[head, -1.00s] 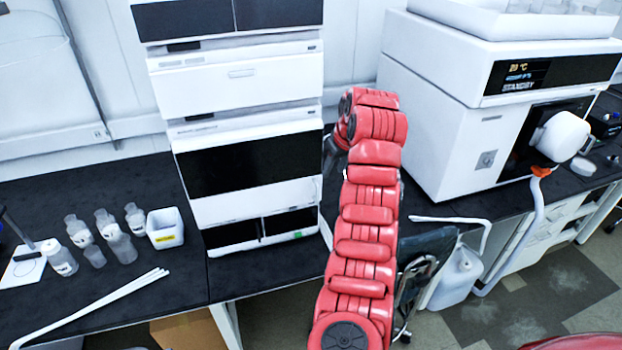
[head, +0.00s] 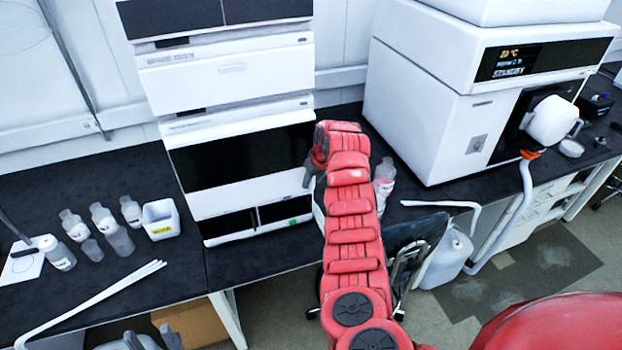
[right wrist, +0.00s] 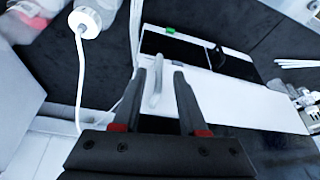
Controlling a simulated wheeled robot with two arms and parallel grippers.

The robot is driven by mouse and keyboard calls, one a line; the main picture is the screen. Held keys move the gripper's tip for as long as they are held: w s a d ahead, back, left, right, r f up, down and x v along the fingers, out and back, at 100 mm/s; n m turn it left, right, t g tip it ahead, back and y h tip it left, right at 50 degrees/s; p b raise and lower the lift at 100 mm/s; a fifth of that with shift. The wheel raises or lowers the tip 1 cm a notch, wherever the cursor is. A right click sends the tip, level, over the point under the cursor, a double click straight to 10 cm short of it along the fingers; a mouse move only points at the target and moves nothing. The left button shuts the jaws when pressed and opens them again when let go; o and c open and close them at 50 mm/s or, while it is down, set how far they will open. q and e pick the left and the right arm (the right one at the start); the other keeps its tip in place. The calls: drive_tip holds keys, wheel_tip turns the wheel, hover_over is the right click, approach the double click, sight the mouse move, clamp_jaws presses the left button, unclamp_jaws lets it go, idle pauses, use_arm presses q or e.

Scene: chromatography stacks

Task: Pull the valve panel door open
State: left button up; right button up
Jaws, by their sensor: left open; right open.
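The valve panel door looks to be the white-and-dark front (head: 235,197) low on the instrument stack in the head view; I cannot tell its exact edges. In the head view my right gripper (head: 309,172) is at the stack's right edge, partly hidden by my red arm. My left gripper (head: 153,340) is open at the bottom edge.
Bottles (head: 103,222) and a white tub (head: 161,220) stand left of the stack. White tubes (head: 110,290) lie in front. A white-capped bottle (right wrist: 85,20) with a tube shows near my right gripper. A large white instrument (head: 425,105) stands to the right.

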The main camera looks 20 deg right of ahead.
sight(311, 190)
drive_tip(key=shift+p+x, duration=0.3)
drive_tip(key=shift+x, duration=1.35)
clamp_jaws()
drive_tip(key=shift+w, duration=0.1)
